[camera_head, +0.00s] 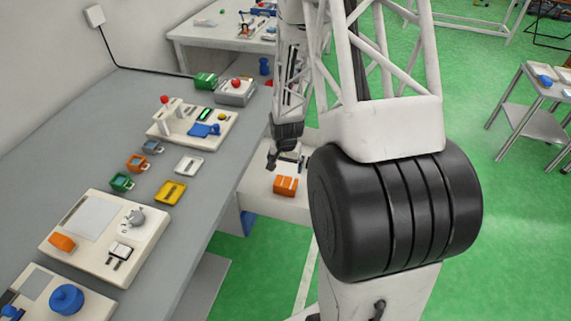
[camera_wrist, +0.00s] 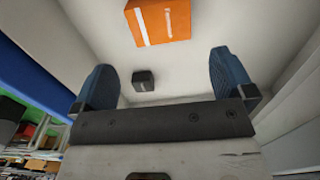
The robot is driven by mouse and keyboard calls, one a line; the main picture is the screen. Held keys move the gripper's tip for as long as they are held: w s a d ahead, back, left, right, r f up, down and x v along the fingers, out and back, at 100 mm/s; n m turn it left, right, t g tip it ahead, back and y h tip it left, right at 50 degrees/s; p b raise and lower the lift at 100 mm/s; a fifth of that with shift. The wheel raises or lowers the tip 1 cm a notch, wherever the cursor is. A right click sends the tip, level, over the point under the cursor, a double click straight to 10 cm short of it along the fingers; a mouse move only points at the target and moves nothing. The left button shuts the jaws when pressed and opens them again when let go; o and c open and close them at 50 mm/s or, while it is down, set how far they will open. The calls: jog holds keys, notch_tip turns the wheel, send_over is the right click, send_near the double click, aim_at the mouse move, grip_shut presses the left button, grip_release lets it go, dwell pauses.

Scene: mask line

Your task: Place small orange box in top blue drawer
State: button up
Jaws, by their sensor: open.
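The small orange box (camera_head: 285,186) lies inside the open, white-walled drawer (camera_head: 262,200) beside the workbench. In the wrist view the orange box (camera_wrist: 175,22), with white strips on it, is at the top, beyond my fingertips and apart from them. My gripper (camera_head: 275,162) is over the drawer, just behind the box in the head view. In the wrist view my gripper (camera_wrist: 165,80) has its blue fingers spread wide with nothing held between them. A blue panel (camera_head: 247,222) shows at the drawer's lower front, and a blue edge (camera_wrist: 40,75) shows at left in the wrist view.
A small black box (camera_wrist: 143,80) also lies in the drawer. The grey workbench (camera_head: 195,160) at left carries several trays, coloured bins and another orange piece (camera_head: 62,242). My own arm hides the drawer's right side in the head view.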

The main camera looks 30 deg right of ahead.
jog(key=shift+r, duration=0.1)
jog(key=s+a+r+n+t, duration=0.15)
jog(key=s+a+r, duration=0.3)
jog(key=r, duration=0.75)
jog(key=s+a+r+n, duration=0.3)
jog(key=s+a+r, duration=0.15)
jog(key=r, duration=0.65)
jog(key=s+a+r+n, duration=0.2)
jog(key=s+a+r, duration=0.2)
jog(key=s+r, duration=0.3)
jog(key=s+a+r+n+t, duration=0.1)
jog(key=s+a+r+n, duration=0.1)
jog(key=s+a+r, duration=0.2)
jog(key=s+r, duration=0.3)
jog(key=s, duration=0.5)
jog(key=shift+s+a, duration=0.2)
jog(key=shift+s, duration=0.05)
